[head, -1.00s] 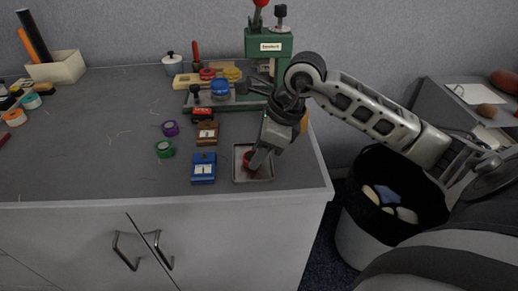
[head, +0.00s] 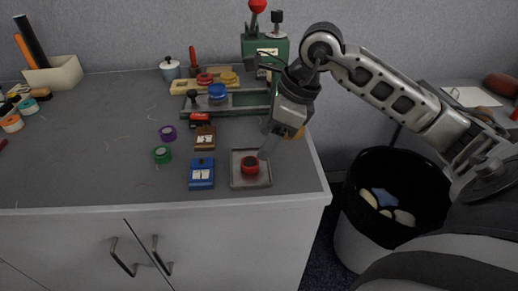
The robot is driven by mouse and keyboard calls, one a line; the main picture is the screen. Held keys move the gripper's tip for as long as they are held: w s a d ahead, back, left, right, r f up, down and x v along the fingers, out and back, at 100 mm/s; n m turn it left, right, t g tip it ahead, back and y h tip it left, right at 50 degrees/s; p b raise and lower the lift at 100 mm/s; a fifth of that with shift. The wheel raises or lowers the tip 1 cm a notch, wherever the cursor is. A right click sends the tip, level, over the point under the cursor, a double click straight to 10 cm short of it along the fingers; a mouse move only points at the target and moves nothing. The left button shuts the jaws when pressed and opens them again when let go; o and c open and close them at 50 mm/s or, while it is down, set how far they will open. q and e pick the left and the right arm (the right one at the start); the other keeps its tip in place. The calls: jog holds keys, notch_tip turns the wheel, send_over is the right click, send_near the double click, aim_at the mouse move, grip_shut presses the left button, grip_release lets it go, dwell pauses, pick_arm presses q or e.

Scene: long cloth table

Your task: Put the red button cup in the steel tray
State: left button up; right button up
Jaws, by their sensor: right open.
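The red button cup (head: 250,165) sits inside the steel tray (head: 237,181), near the tray's middle, at the front right of the table. My right gripper (head: 269,147) is open and empty, pointing down just above and to the right of the cup, apart from it. Its fingers overlap the tray's far right corner in the picture. My left gripper is not in view.
A blue box (head: 201,180) and a brown box (head: 205,143) stand left of the tray. A green cup (head: 162,155) and a purple cup (head: 168,133) lie further left. A green press (head: 262,55) stands behind. The table's front-left area is clear.

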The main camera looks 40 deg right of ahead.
jog(key=v, duration=0.6)
dwell(0.5)
